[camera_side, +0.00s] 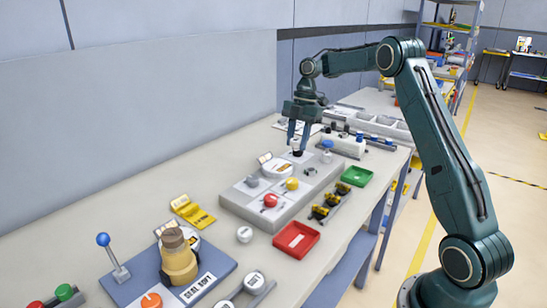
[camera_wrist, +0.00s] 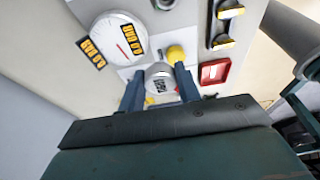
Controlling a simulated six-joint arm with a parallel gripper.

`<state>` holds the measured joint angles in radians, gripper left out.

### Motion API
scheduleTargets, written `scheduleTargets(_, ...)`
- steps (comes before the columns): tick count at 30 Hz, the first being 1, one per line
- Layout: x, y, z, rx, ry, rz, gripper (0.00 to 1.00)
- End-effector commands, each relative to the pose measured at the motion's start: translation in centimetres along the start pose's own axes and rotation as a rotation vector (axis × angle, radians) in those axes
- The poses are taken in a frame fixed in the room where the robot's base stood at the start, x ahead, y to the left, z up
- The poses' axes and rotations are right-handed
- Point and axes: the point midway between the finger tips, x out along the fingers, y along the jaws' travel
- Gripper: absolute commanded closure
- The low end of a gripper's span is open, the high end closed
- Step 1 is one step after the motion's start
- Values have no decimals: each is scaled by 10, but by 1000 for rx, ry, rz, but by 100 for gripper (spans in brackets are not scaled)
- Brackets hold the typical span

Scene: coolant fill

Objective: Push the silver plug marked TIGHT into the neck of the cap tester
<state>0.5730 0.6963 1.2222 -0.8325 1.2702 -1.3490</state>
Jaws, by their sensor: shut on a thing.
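My gripper (camera_side: 298,133) is shut on a silver plug, over the far end of a long grey block. In the wrist view the plug (camera_wrist: 160,82) sits between the two blue fingers, its dark lettering too small to read surely. In the side view a dark piece shows right under the plug; I cannot tell whether it is the plug's lower end or the tester's neck. The neck is not clearly seen.
The grey block (camera_side: 240,206) carries a red knob (camera_side: 270,200) and a yellow knob (camera_side: 292,184). A green tray (camera_side: 357,176) and a red tray (camera_side: 296,240) lie to its right. A yellow bottle-shaped fixture (camera_side: 179,262) stands on a blue board nearer the camera.

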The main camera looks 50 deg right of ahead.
Motion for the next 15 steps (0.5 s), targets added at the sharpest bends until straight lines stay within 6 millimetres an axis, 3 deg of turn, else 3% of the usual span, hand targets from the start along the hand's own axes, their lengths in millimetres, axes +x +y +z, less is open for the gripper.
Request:
scheduleTargets(1,-1,-6,14,5,2,1,90)
scheduleTargets(6,-1,-20,42,1,6,2,90)
scheduleTargets(15,-2,-27,53,-3,7,1,90)
